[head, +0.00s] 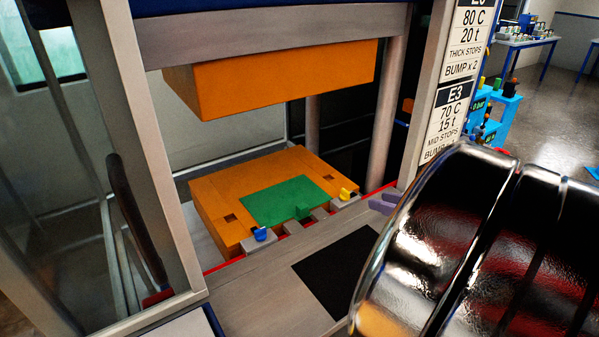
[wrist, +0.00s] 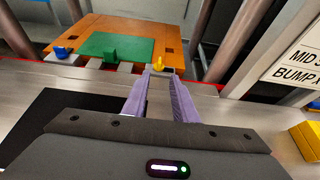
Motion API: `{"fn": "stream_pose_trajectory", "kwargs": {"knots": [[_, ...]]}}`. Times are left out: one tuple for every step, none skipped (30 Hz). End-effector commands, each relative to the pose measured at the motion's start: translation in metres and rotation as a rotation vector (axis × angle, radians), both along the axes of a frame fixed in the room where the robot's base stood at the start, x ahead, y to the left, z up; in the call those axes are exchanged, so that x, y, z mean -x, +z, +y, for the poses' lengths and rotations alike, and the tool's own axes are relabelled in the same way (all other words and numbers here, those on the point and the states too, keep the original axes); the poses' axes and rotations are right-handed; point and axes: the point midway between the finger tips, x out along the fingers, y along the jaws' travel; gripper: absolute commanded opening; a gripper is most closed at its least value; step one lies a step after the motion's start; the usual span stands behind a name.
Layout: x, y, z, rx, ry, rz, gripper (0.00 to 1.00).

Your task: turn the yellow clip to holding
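The yellow clip (head: 345,194) sits on a small grey block at the front right edge of the orange lower platen (head: 225,190). In the wrist view the yellow clip (wrist: 158,63) shows straight ahead, just beyond and between my fingertips. My gripper (head: 383,203) has purple fingers. In the wrist view my gripper (wrist: 160,74) is open and empty, its fingers pointing at the clip with a gap between them. The fingers look short of the clip, not touching it. The clip's exact angle is too small to tell.
A blue clip (head: 260,234) and a green clip (head: 302,213) stand left of the yellow one. A green plate (head: 288,200) lies on the lower platen. An orange upper block (head: 275,80) hangs above. A black mat (head: 335,270) lies in front; press posts flank the opening.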

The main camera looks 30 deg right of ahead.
Motion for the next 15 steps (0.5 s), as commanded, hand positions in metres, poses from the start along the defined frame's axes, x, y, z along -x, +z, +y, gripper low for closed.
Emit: {"fn": "stream_pose_trajectory", "kwargs": {"knots": [[0.000,0.000,0.000,0.001,0.001,0.000,0.25],[-0.001,0.000,0.000,0.001,0.001,0.000,0.25],[-0.002,-0.001,0.000,0.000,0.002,0.000,0.25],[-0.003,-0.001,0.001,0.001,0.003,0.001,0.25],[-0.004,-0.001,0.001,0.001,0.003,0.001,0.25],[-0.006,-0.002,0.001,0.001,0.004,0.001,0.25],[-0.007,-0.003,0.001,0.001,0.004,0.001,0.25],[-0.009,-0.004,0.001,0.001,0.004,0.001,0.25],[-0.013,-0.005,0.001,0.000,0.004,0.000,0.25],[-0.015,-0.006,0.001,0.001,0.006,0.000,0.25],[-0.018,-0.007,0.002,0.001,0.006,0.000,0.25],[-0.022,-0.009,0.002,0.002,0.006,0.001,0.25],[-0.025,-0.010,0.002,0.001,0.007,0.001,0.25],[-0.028,-0.011,0.003,0.001,0.007,0.001,0.25],[-0.033,-0.013,0.003,0.000,0.006,0.001,0.25]]}}
